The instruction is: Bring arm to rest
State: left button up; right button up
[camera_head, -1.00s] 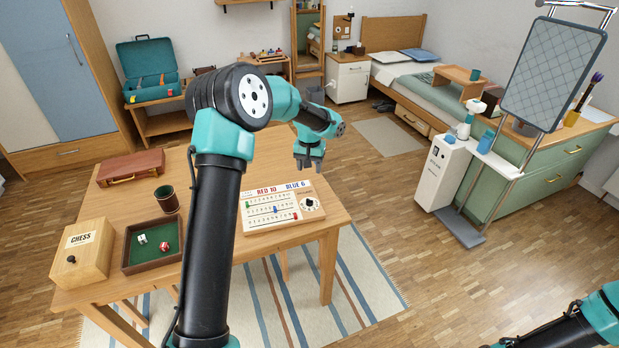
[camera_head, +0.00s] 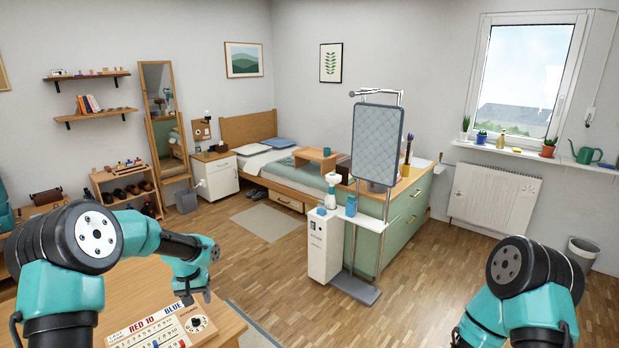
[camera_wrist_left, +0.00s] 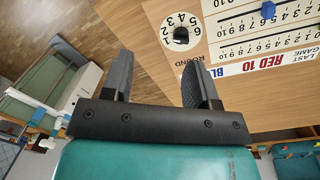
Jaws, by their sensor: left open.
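My left gripper (camera_head: 194,297) hangs over the right part of the wooden table, above the back edge of the scoreboard (camera_head: 150,333). In the left wrist view its two dark fingers (camera_wrist_left: 157,80) are apart with nothing between them. The scoreboard, with its round dial (camera_wrist_left: 181,36), lies beyond the fingertips there, apart from them. My left arm (camera_head: 70,265) reaches in from the left with its elbow high. My right arm (camera_head: 520,290) shows at the lower right, but its gripper is out of the picture.
The wooden table (camera_head: 127,290) fills the lower left. A white steam unit (camera_head: 325,245) with a pole and hanging board stands beside the green drawer cabinet (camera_head: 405,225). A bed (camera_head: 280,165) and shoe rack (camera_head: 125,185) are at the back. The floor between my arms is clear.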

pick_arm(q)
jog(key=shift+m+h, duration=0.4)
jog(key=shift+h, duration=0.2)
jog(key=s+d+f, duration=0.1)
jog(key=f, duration=0.1)
jog(key=s+d+f, duration=0.2)
jog(key=f, duration=0.1)
jog(key=s+d+f, duration=0.1)
jog(key=d+f, duration=0.1)
jog(key=f, duration=0.1)
jog(key=shift+s+f, duration=0.15)
jog(key=shift+s, duration=0.25)
jog(key=s+d+f, duration=0.3)
jog(key=s+f, duration=0.1)
jog(key=s, duration=0.4)
jog(key=s+d+f+h, duration=0.1)
jog(key=s+d+f, duration=0.2)
jog(key=s, duration=0.5)
jog(key=s+d+f, duration=0.3)
jog(key=s+f, duration=0.2)
jog(key=s, duration=0.3)
jog(key=shift+s+d+f+t+h, duration=0.2)
jog(key=shift+d+f+t+h, duration=0.1)
jog(key=shift+f, duration=0.1)
jog(key=shift+a, duration=0.1)
